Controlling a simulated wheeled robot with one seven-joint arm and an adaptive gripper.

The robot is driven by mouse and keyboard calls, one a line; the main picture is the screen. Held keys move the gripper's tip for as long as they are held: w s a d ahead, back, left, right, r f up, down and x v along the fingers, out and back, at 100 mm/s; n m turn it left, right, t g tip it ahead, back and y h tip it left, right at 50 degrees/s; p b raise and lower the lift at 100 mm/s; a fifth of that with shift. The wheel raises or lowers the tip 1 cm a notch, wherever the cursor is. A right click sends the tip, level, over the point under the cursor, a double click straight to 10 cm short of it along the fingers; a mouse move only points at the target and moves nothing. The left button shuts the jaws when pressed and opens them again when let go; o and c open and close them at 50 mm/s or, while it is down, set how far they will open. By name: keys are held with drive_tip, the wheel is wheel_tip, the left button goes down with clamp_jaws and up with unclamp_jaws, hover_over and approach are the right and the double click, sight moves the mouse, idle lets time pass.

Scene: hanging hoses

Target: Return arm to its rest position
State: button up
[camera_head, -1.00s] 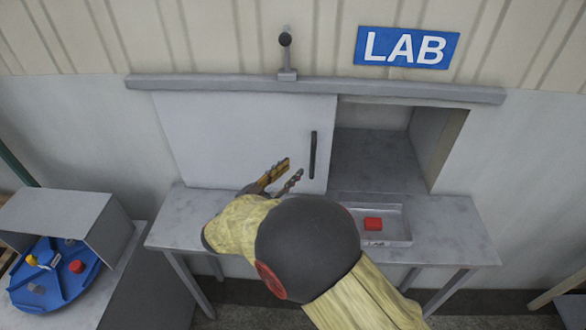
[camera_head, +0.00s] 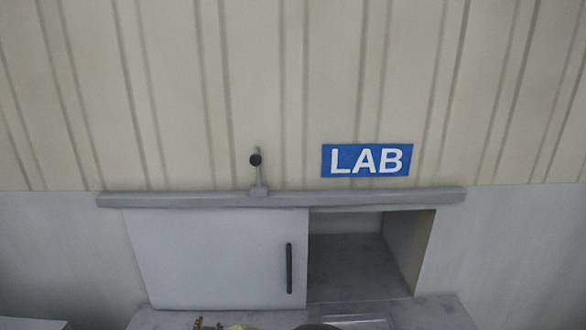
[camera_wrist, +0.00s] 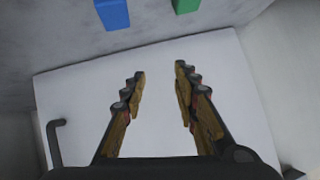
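My gripper (camera_wrist: 160,72) shows in the wrist view with its two fingers spread apart and nothing between them. It is open in front of a pale panel, with a dark bent bar (camera_wrist: 57,140) at the panel's left. In the head view only a small brownish part of the gripper (camera_head: 207,324) and a bit of my arm show at the bottom edge. The rest of the arm is out of the picture.
A sliding door (camera_head: 220,258) with a dark handle (camera_head: 289,268) hangs from a rail (camera_head: 280,198). An opening (camera_head: 355,265) lies to its right. A blue block (camera_wrist: 112,14) and a green block (camera_wrist: 186,5) show at the wrist view's top. A tray (camera_head: 345,319) is mostly cut off.

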drive_tip(key=s+d+r+n+g+y+b, duration=0.1)
drive_tip(key=s+d+r+n+g, duration=0.15)
drive_tip(key=s+d+g, duration=0.35)
drive_tip(key=s+d+r+n+g+y, duration=0.1)
drive_tip(key=s+d+r, duration=0.25)
drive_tip(key=s, duration=0.45)
drive_tip(key=s+d+r+m+h+b, duration=0.1)
drive_tip(key=s+d+r, duration=0.2)
drive_tip(key=d, duration=0.8)
drive_tip(key=s+d+r+m+t+h+b, duration=0.1)
drive_tip(key=s+d+r, duration=0.3)
drive_tip(key=d, duration=0.7)
drive_tip(key=s+d+r+m+h+b, duration=0.1)
drive_tip(key=s+d+r+h, duration=0.2)
drive_tip(key=s+d, duration=0.4)
drive_tip(key=d+r, duration=0.1)
drive_tip(key=d, duration=0.3)
drive_tip(key=shift+d+r+t, duration=0.15)
drive_tip(key=shift+d+t, duration=0.2)
drive_tip(key=shift+t, duration=0.05)
